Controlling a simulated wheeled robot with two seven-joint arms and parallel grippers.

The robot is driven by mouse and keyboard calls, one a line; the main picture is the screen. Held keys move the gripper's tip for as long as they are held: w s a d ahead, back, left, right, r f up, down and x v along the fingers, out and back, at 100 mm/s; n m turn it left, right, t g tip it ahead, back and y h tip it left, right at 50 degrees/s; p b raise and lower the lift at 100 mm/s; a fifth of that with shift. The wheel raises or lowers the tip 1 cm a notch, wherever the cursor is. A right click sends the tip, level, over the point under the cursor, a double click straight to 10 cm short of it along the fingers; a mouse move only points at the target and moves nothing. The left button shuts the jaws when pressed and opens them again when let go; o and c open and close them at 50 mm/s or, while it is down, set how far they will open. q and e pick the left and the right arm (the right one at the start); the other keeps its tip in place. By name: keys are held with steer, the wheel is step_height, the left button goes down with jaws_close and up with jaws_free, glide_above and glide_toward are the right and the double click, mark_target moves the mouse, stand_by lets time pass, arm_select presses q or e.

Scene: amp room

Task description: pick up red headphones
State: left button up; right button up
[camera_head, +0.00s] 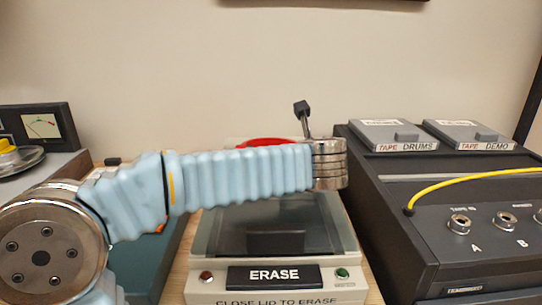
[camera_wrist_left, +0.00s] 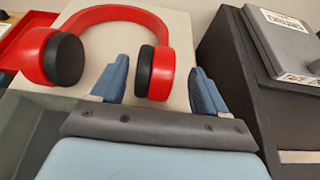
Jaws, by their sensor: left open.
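The red headphones lie on a pale surface in the left wrist view, with a red band (camera_wrist_left: 122,14) and black-padded ear cups. In the head view only a bit of red (camera_head: 266,142) shows above my left arm, which hides the rest. My left gripper (camera_wrist_left: 159,68) is open. Its two blue fingers are on either side of the right ear cup (camera_wrist_left: 165,68) in the wrist view, with nothing gripped. I cannot tell whether they touch it. In the head view the fingers are hidden behind my wrist. My right gripper is not in view.
A tape eraser (camera_head: 272,275) with a dark lid stands below my arm. To its right is a black console (camera_head: 440,230) with a yellow cable (camera_head: 470,182) and two tape boxes (camera_head: 392,135) on top. A meter unit (camera_head: 42,126) stands at the far left.

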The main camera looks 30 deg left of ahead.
arm_select(q)
steer(key=x, duration=0.5)
steer(key=shift+s+a, duration=0.15)
steer(key=shift+a, duration=0.05)
steer(key=shift+r, duration=0.1)
steer(key=c, duration=1.2)
